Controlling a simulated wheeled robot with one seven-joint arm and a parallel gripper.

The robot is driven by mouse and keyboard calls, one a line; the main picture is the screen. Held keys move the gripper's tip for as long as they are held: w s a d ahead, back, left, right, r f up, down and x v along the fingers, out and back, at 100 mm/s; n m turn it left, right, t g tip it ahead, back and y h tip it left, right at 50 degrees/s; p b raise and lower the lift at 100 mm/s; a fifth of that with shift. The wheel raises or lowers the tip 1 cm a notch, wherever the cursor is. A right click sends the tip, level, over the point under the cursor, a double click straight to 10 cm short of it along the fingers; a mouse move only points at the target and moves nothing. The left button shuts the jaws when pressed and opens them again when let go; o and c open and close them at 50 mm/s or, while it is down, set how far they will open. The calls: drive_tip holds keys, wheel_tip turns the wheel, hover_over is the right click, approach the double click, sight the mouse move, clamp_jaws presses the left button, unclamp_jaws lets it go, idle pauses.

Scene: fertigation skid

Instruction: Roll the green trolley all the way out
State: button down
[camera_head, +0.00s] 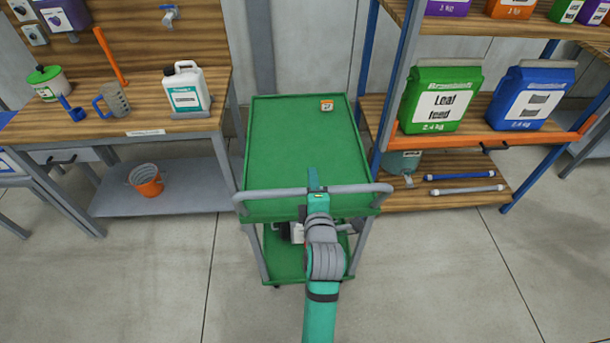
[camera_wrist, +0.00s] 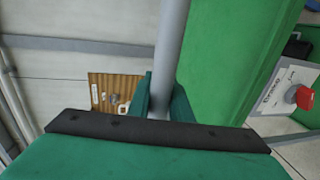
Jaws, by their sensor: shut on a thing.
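The green trolley (camera_head: 300,140) stands between the wooden workbench and the shelf rack, its far part in the gap between them. It has a green top shelf, a green lower shelf and a grey push handle (camera_head: 262,193) across its near end. My gripper (camera_head: 317,188) is at the middle of the handle in the head view. In the wrist view the grey bar (camera_wrist: 171,50) runs between the two fingers of my gripper (camera_wrist: 160,98), which are shut on it. The trolley's green surface (camera_wrist: 230,60) shows beside the bar.
The workbench (camera_head: 140,122) is close on the left, the shelf rack (camera_head: 452,200) on the right. The floor (camera_head: 440,270) in front is clear.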

drive_tip(key=shift+s+a+r, duration=0.1)
drive_tip(key=shift+s+a, duration=0.4)
drive_tip(key=c, duration=1.6)
unclamp_jaws()
drive_tip(key=shift+d, duration=0.25)
